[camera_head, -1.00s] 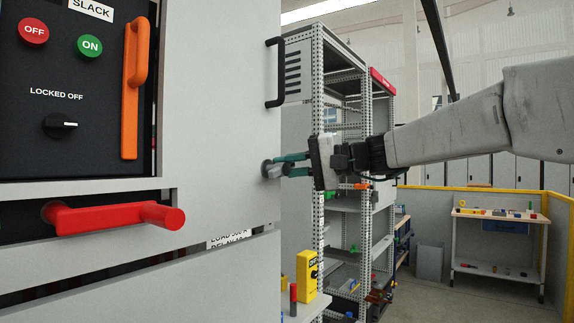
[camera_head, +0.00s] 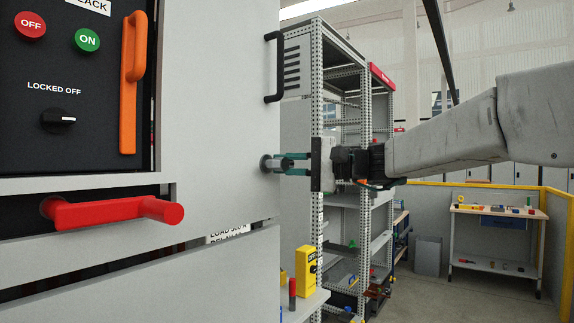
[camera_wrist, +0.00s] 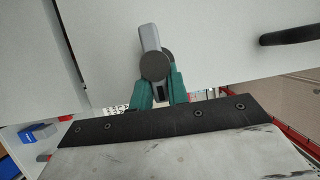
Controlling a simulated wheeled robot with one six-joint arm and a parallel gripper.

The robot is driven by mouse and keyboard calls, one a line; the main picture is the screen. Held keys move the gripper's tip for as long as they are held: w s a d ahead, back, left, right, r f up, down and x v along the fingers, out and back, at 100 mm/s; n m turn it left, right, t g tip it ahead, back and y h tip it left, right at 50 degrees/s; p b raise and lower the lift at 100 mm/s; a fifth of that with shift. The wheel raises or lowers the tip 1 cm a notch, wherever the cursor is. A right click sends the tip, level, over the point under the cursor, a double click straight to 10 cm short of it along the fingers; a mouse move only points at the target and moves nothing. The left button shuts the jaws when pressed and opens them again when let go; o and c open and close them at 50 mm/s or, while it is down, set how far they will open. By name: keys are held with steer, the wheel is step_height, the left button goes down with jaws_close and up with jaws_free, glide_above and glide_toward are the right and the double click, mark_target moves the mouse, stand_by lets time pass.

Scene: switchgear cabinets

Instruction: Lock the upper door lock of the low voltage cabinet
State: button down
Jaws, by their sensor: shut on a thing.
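The cabinet door (camera_head: 222,110) is a light grey panel that looks shut. Its upper door lock (camera_head: 268,163) is a small grey round knob with a lever, near the door's right edge. My gripper (camera_head: 288,163) comes in from the right, with its teal fingers closed around the lock's lever. In the wrist view the grey lever and dark round knob of the lock (camera_wrist: 155,62) sit between the teal fingertips of my gripper (camera_wrist: 157,80). The fingers hide part of the lever.
A black door handle (camera_head: 274,67) stands out above the lock. A red handle (camera_head: 112,212) and an orange handle (camera_head: 134,85) project at the left. A metal shelf rack (camera_head: 345,120) stands behind my gripper. A yellow box (camera_head: 308,267) sits on a bench below.

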steer(key=c, duration=1.4)
jaws_free()
steer(key=shift+o, duration=0.2)
steer(key=shift+d, duration=0.1)
steer(key=v, duration=0.7)
steer(key=shift+d, duration=0.35)
steer(key=shift+s+f, duration=0.1)
steer(key=shift+f, duration=0.05)
